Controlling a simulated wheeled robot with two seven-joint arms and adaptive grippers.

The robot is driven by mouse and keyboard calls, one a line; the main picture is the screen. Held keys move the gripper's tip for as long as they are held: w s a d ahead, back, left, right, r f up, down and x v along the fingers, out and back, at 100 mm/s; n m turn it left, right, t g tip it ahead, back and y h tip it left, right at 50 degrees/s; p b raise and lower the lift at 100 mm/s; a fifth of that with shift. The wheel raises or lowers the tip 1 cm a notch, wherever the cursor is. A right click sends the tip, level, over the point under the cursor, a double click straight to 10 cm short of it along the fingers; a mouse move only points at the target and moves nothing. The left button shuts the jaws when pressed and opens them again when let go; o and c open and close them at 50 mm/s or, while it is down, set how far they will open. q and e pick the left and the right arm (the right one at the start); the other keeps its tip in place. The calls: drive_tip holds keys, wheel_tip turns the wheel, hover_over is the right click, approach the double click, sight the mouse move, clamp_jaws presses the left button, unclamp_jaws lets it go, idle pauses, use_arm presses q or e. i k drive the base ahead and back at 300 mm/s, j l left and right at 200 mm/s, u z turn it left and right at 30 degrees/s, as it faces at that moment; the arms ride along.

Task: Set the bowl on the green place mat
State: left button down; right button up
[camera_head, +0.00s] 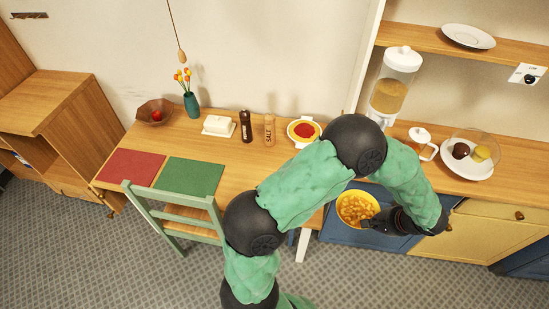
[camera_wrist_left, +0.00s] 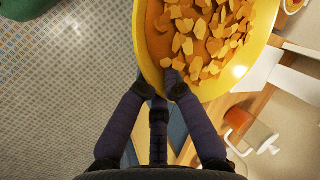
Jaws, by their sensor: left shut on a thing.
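A yellow bowl (camera_head: 357,208) filled with orange-yellow chunks is held above the floor, in front of the blue cabinet at the right. My left gripper (camera_head: 374,221) is shut on the bowl's near right rim. In the left wrist view the bowl (camera_wrist_left: 233,82) fills the upper middle, with my left gripper's fingers (camera_wrist_left: 172,84) at its rim. The bowl looks roughly level. The green place mat (camera_head: 190,177) lies bare on the wooden table, well to the left of the bowl. My right gripper is not in view.
A red mat (camera_head: 131,167) lies left of the green one. A green chair (camera_head: 180,217) stands at the table's front, its back near the green mat. Behind are a butter dish (camera_head: 218,126), pepper mill (camera_head: 246,126), salt mill (camera_head: 269,129), soup bowl (camera_head: 304,131) and vase (camera_head: 191,105).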

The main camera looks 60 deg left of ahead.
sight(194, 178)
drive_tip(key=k+j, duration=0.25)
drive_tip(key=k+j+u, duration=0.15)
drive_tip(key=j, duration=0.25)
drive_tip(key=k+j, duration=0.3)
drive_tip(key=k+j+u, duration=0.1)
drive_tip(key=j, duration=0.3)
drive_tip(key=i+j+u, duration=0.1)
drive_tip(key=j, duration=0.45)
drive_tip(key=i+j+u, duration=0.15)
drive_tip(key=j, duration=0.45)
drive_tip(key=k, duration=0.05)
